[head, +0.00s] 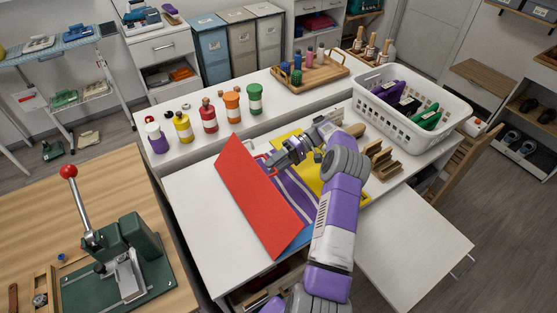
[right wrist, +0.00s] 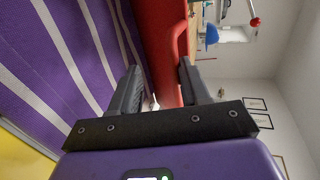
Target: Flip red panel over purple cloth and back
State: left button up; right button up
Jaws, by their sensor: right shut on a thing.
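The red panel (head: 252,190) stands tilted over the white table in the head view, leaning to the left of the purple cloth. The purple cloth (head: 295,190) has white stripes and lies partly hidden behind the panel and my arm. My right gripper (head: 274,158) is at the panel's upper right edge. In the right wrist view the red panel (right wrist: 163,45) passes between the two fingers, which are shut on it. The striped purple cloth (right wrist: 70,60) fills the left of that view. My left gripper is not in view.
A yellow board (head: 335,180) lies under the cloth area. A white basket (head: 410,105) with purple and green things stands at the back right. Several bottles (head: 208,115) line the raised shelf behind. A green press (head: 122,262) stands on the wooden table at left.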

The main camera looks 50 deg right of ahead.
jog(key=shift+f, duration=0.25)
jog(key=shift+s+d+r, duration=0.15)
jog(key=shift+s+d, duration=0.1)
jog(key=shift+d, duration=0.1)
notch_tip(320, 180, up, 10)
jog(key=p, duration=0.1)
jog(key=shift+w+a+r+p, duration=0.15)
jog(key=shift+p, duration=0.15)
dwell(0.6)
